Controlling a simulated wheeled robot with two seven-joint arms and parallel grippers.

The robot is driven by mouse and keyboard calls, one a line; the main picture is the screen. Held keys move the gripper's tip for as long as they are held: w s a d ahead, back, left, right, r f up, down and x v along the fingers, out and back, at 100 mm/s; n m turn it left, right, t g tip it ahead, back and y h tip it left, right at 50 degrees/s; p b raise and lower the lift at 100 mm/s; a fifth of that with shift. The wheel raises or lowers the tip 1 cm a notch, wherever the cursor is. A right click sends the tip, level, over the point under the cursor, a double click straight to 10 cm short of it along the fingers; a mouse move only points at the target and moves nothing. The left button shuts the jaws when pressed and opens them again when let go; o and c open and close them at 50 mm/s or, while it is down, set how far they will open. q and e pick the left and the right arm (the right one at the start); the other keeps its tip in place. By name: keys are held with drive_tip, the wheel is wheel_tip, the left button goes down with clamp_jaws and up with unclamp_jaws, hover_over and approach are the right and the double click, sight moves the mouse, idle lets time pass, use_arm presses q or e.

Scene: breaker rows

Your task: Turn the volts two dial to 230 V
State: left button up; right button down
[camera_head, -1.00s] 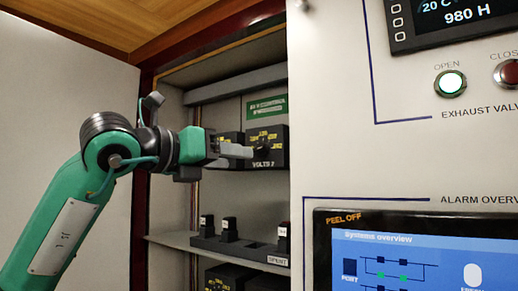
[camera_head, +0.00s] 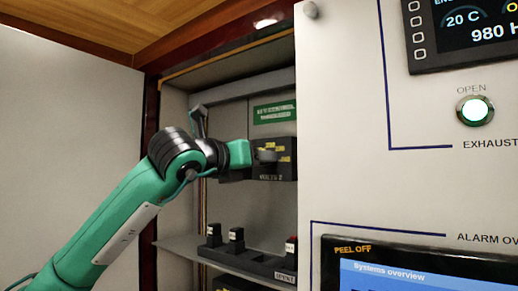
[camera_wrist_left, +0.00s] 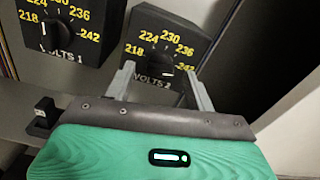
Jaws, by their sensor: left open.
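The volts two dial (camera_wrist_left: 160,62) is a black knob on a dark box with yellow numbers, labelled VOLTS 2 in the left wrist view. Its white mark seems to sit on the lower right, toward 242. My right gripper is out of view.
The VOLTS 1 dial (camera_wrist_left: 52,28) sits close on the left on a similar box. A row of breakers (camera_head: 236,240) stands on the shelf below. The white panel (camera_head: 345,110) closes in on the right, and a green sign (camera_head: 274,111) hangs above.

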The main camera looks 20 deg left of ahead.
use_arm(q)
drive_tip(key=shift+x, duration=0.9)
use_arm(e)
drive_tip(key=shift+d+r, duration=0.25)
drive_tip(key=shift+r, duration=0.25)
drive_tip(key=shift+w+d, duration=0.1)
